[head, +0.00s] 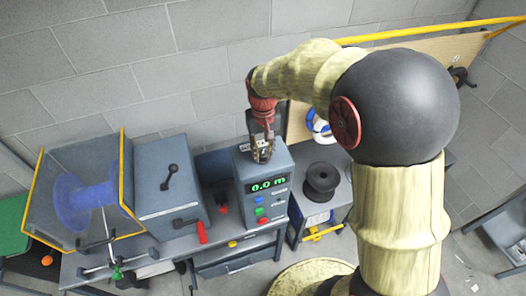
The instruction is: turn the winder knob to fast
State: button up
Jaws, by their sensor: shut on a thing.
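The control box (283,208) is a grey upright cabinet near the middle of the head view. Its front has a green display (268,186) reading 0.0 m, with blue, green and red buttons below. My gripper (262,158) points down onto the top of this box, with its fingers shut on the winder knob. The knob is hidden by the fingers, so its pointer and setting cannot be read. A small white label (243,147) shows on the box top beside the fingers.
Left of the box stand a grey housing (150,203) with a black lever (169,177) and red-handled crank (201,232), and a blue spool (85,200) behind a yellow-edged guard. A black spool (320,181) sits on the right. A grey block wall is behind.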

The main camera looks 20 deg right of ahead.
aim_at(263, 152)
jog(key=shift+m, duration=0.6)
jog(key=o, duration=1.1)
jog(key=shift+o, duration=0.3)
jog(key=shift+r, duration=0.1)
notch_tip(263, 152, up, 12)
jog(key=shift+w, duration=0.15)
